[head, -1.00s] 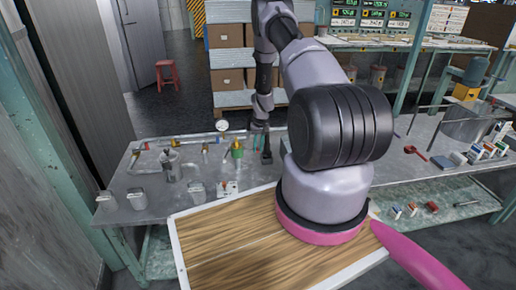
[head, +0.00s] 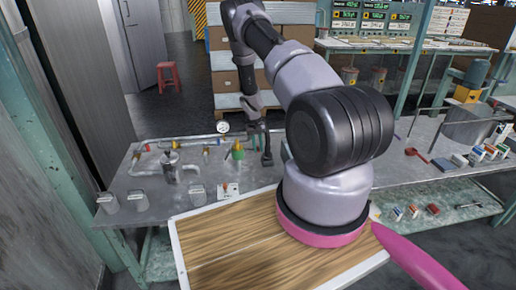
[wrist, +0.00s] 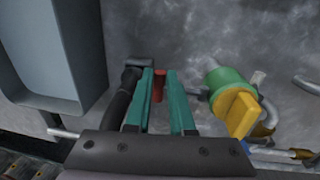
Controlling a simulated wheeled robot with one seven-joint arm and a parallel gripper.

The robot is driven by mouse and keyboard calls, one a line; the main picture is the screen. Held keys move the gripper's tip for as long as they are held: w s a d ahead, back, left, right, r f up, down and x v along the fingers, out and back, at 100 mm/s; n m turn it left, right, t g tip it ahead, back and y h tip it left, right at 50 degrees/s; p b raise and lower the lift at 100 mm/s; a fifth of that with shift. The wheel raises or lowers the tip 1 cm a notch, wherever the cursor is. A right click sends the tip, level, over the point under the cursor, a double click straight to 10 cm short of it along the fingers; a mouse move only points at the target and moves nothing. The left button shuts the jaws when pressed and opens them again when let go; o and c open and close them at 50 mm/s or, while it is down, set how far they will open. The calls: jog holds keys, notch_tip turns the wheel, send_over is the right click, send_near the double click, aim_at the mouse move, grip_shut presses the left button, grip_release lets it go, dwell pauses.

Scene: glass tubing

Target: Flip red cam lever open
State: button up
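My gripper (wrist: 160,82) points at the bench with its two teal fingers a small gap apart. A short red piece (wrist: 158,86), perhaps the red cam lever, shows between the fingertips in the wrist view; I cannot tell whether they touch it. A dark cylindrical part (wrist: 125,90) lies just left of the fingers. A green body with a yellow handle (wrist: 236,108) is to their right. In the head view my gripper (head: 267,159) is low over the bench, right of the green part (head: 238,151); the red piece is not clear there.
Metal piping (head: 175,143) with a round gauge (head: 222,127) runs along the bench's left part. Several grey blocks (head: 137,200) stand near its front edge. A large grey box-like thing (wrist: 50,45) fills the wrist view's upper left. Bare bench lies above the fingers there.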

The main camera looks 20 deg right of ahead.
jog(key=o, duration=0.3)
notch_tip(320, 180, up, 11)
jog(key=a, duration=0.1)
jog(key=shift+w+f, duration=0.15)
jog(key=shift+w, duration=0.05)
jog(key=shift+a, duration=0.1)
dwell(0.4)
